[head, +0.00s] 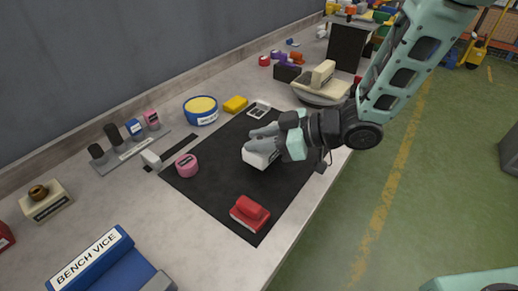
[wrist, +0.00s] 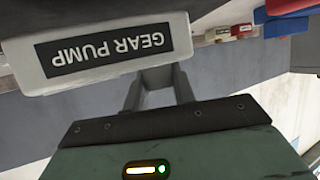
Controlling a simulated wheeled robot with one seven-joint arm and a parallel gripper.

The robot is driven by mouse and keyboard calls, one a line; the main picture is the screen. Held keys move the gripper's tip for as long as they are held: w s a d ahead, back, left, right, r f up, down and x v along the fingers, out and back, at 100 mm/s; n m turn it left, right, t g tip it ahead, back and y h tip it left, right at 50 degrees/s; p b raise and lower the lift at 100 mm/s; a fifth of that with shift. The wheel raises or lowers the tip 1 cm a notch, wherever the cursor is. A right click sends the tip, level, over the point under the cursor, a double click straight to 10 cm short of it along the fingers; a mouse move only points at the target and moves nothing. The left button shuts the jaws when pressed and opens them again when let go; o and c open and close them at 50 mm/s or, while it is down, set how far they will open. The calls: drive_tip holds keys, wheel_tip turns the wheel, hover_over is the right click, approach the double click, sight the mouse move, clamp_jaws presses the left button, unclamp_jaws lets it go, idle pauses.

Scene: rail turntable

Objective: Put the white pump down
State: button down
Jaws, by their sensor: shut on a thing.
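The white pump (head: 259,158) is a pale block over the black mat (head: 225,190) on the workbench. In the wrist view the pump (wrist: 105,88) fills the upper left, with a black label reading GEAR PUMP. My gripper (head: 266,136) is shut on the pump from above and behind; its fingers (wrist: 160,82) reach to the pump's lower right edge in the wrist view. I cannot tell whether the pump's underside touches the mat.
On the mat are a red block (head: 249,213) and a pink round part (head: 187,165). A round turntable (head: 321,92) bears a beige part.

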drive_tip(key=shift+f, duration=1.5)
drive_tip(key=shift+f, duration=0.1)
drive_tip(key=c, duration=1.1)
unclamp_jaws()
drive_tip(key=shift+f, duration=0.1)
drive_tip(key=shift+c, duration=0.2)
